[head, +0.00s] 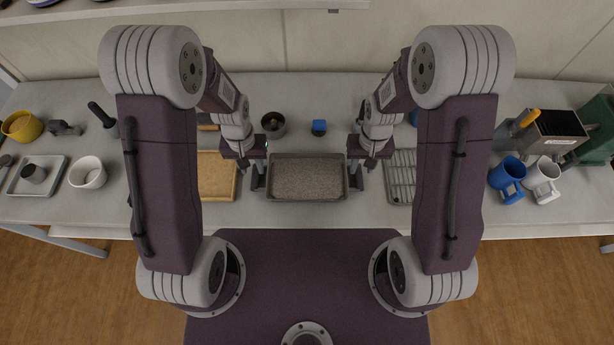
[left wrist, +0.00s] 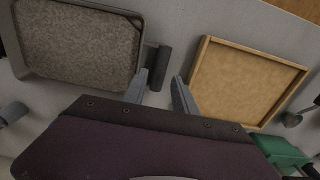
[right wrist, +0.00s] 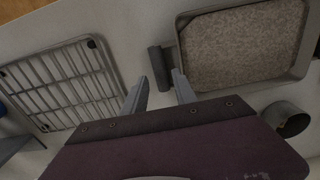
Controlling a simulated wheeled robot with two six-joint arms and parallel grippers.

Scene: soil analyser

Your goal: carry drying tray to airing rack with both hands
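The drying tray (head: 307,199), a dark grey rectangular tray filled with grainy grey soil, lies flat on the table between my grippers. It has a dark bar handle at each short end. My left gripper (head: 258,178) is at its left end; in the left wrist view the open fingers (left wrist: 160,80) point at the handle (left wrist: 158,68), apart from it as far as I can tell. My right gripper (head: 356,178) is at the right end, its open fingers (right wrist: 160,78) pointing at the other handle (right wrist: 160,69). The airing rack (head: 400,178), a metal wire grid, lies just right of the tray, partly hidden by my arm.
A wooden-rimmed board (head: 217,176) lies left of the tray. A dark round pot (head: 273,125) and a blue block (head: 319,127) stand behind it.

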